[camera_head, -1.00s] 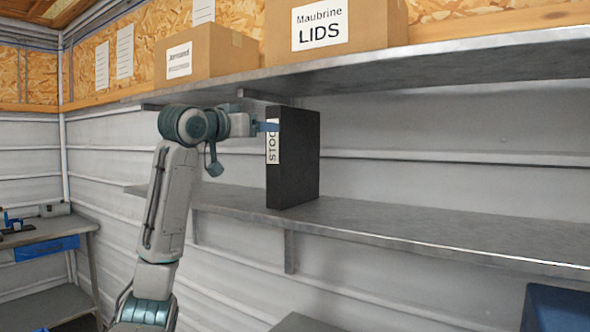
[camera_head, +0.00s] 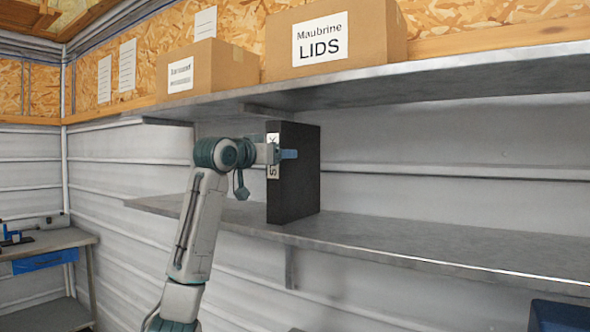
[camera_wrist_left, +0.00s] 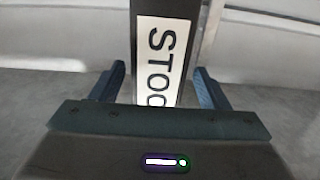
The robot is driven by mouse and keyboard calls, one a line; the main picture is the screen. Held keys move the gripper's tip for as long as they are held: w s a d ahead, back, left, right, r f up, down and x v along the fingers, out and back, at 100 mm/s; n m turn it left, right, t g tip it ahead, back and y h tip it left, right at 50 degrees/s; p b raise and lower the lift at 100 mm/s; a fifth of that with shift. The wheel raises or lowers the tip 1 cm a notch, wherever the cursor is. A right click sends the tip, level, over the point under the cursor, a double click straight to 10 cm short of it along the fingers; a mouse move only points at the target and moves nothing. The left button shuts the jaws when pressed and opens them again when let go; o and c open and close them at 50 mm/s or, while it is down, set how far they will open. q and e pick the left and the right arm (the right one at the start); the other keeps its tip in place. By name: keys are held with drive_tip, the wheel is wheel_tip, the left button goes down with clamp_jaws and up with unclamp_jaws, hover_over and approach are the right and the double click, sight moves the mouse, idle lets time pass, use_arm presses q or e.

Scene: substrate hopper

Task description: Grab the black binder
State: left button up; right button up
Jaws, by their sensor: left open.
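The black binder (camera_head: 300,185) stands upright on the lower metal shelf in the head view, its spine with a white label facing left. In the left wrist view the spine label (camera_wrist_left: 160,55) with black letters lies between the two fingers. My left gripper (camera_head: 287,154) is at the upper part of the binder, one finger showing along its near side. In the left wrist view my left gripper (camera_wrist_left: 160,88) is open, with a finger on each side of the spine and a visible gap to each. The label is partly hidden by the gripper. My right gripper is not in view.
The lower shelf (camera_head: 430,245) is clear right of the binder. An upper shelf (camera_head: 440,80) close above the binder holds two cardboard boxes, one labelled LIDS (camera_head: 335,35). A workbench (camera_head: 50,243) stands at the far left, a blue bin (camera_head: 560,316) at bottom right.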

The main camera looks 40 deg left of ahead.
sight(296, 171)
use_arm(q)
drive_tip(key=w+p, duration=0.1)
drive_tip(key=w, duration=0.3)
drive_tip(key=shift+a+f, duration=0.1)
drive_tip(key=shift+f, duration=0.05)
drive_tip(key=shift+s, duration=0.1)
drive_tip(key=shift+c, duration=1.3)
drive_tip(key=c, duration=1.1)
